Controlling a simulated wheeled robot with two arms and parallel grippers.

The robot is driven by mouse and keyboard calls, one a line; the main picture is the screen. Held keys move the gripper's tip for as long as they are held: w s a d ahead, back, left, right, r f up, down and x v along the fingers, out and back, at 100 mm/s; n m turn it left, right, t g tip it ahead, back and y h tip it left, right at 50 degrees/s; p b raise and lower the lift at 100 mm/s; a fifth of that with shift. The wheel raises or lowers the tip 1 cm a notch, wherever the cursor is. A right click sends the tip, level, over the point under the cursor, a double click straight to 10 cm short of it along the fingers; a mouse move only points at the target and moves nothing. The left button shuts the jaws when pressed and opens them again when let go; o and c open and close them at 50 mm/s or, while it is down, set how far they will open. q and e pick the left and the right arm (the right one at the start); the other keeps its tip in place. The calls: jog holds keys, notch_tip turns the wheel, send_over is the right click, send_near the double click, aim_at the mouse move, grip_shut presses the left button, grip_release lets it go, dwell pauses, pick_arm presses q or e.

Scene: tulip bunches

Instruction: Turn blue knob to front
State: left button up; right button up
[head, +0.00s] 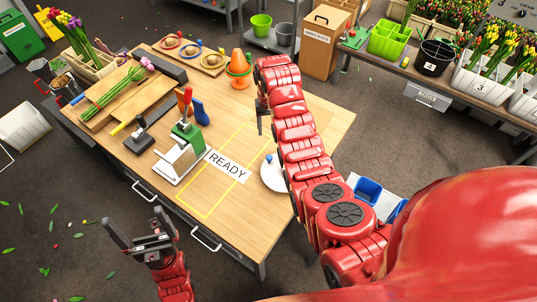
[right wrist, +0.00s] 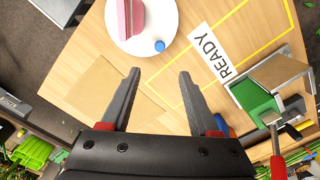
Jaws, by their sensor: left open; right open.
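A small blue knob (head: 269,158) sits near the edge of a round white disc (head: 271,178) on the wooden table. The right arm hides part of the disc in the head view. In the right wrist view the knob (right wrist: 159,46) is at the disc's lower right rim, and a pink block (right wrist: 132,18) stands on the disc. My right gripper (right wrist: 159,74) is open and empty above the table, its fingers apart and pointing toward the disc. In the head view its fingers are mostly hidden behind the arm. My left gripper (head: 133,218) is open and empty off the table's front left edge.
A READY label (head: 227,166) and yellow outline lie beside the disc. A brown square (right wrist: 104,93) lies below the disc in the wrist view.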

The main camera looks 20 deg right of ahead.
jog(key=b, duration=0.7)
send_over(269, 157)
notch_tip(269, 157, down, 8)
jog(key=shift+f, duration=0.15)
jog(key=shift+f+p, duration=0.2)
jog(key=shift+p, duration=0.75)
notch_tip(269, 157, down, 5)
jog(key=shift+f+p, duration=0.1)
jog(key=shift+p, duration=0.7)
jog(key=shift+f, duration=1.15)
grip_shut()
